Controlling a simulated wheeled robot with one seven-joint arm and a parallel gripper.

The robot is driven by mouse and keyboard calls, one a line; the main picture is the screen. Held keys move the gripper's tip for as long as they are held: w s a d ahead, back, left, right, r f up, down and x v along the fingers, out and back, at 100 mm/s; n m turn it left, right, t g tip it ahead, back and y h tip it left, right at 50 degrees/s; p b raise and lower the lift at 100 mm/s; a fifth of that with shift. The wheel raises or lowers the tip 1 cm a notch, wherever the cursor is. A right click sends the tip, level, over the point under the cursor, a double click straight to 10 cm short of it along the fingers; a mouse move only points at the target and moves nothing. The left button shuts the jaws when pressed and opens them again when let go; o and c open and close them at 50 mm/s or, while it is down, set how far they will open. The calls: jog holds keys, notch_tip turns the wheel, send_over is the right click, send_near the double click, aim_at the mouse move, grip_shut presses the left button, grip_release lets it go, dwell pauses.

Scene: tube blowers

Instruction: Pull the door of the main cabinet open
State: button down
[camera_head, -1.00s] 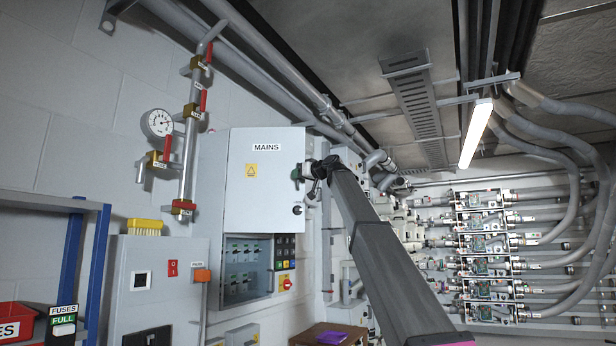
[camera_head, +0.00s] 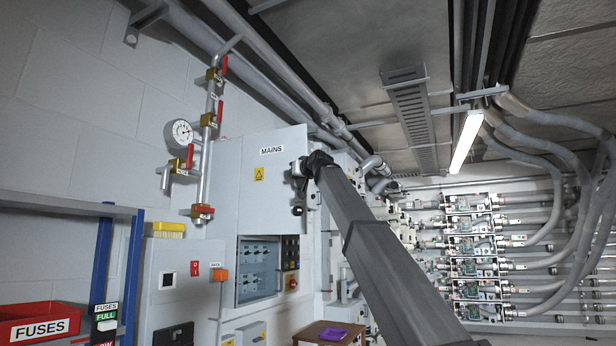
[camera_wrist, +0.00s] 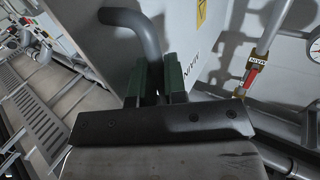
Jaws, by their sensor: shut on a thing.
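The main cabinet (camera_head: 225,200) is a grey box on the left wall. My gripper (camera_head: 302,170) is at the upper right edge of the door.
A lower panel with switches (camera_head: 260,270) is under the door. A gauge (camera_head: 179,133) and pipes with red valves (camera_head: 205,150) are on the left wall. A red fuses bin (camera_head: 40,322) is at lower left. A small brown table (camera_head: 312,332) stands below.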

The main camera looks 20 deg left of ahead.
jog(key=shift+s+a, duration=0.3)
jog(key=shift+s, duration=0.3)
jog(key=c, duration=1.2)
grip_release()
jog(key=v, duration=1)
jog(key=shift+s+d, duration=0.15)
jog(key=shift+s, duration=0.25)
